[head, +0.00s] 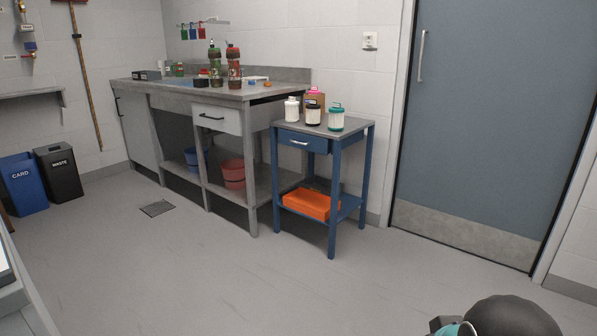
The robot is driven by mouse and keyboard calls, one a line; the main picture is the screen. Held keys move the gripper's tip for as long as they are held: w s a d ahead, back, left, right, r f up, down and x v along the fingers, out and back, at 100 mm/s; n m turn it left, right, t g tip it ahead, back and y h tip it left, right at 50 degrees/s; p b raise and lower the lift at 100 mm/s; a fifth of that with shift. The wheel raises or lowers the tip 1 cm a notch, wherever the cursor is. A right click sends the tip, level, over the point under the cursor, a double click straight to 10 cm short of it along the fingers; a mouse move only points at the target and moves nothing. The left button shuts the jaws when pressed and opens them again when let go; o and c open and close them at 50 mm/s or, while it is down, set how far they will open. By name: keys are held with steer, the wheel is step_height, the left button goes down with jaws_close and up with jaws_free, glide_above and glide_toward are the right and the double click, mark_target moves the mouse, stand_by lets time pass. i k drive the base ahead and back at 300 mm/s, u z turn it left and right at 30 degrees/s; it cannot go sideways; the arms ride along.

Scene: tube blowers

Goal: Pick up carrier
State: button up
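Several small white canisters that look like carriers stand upright on the top of a blue trolley (349,128). One has a white lid (292,109), one a black lid (313,115), and one a teal lid with a handle (336,119). A pink-topped one (315,97) stands behind them, partly hidden, by a brown box. Which one is the task's carrier I cannot tell. My gripper is out of view; only a dark rounded part and a teal-rimmed part, likely of my arm, show at the bottom right corner, far from the trolley.
A grey workbench (180,89) left of the trolley holds two tall red-and-green bottles (233,68) and small items. An orange bin (311,203) sits on the trolley's lower shelf. Blue and black bins (59,172) stand left. A grey door (490,120) is right. The floor in front is clear.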

mark_target(216, 80)
steer(key=u, duration=0.2)
steer(key=i, duration=2.3)
steer(key=u, duration=1)
steer(key=i, duration=1.9)
steer(key=u, duration=0.65)
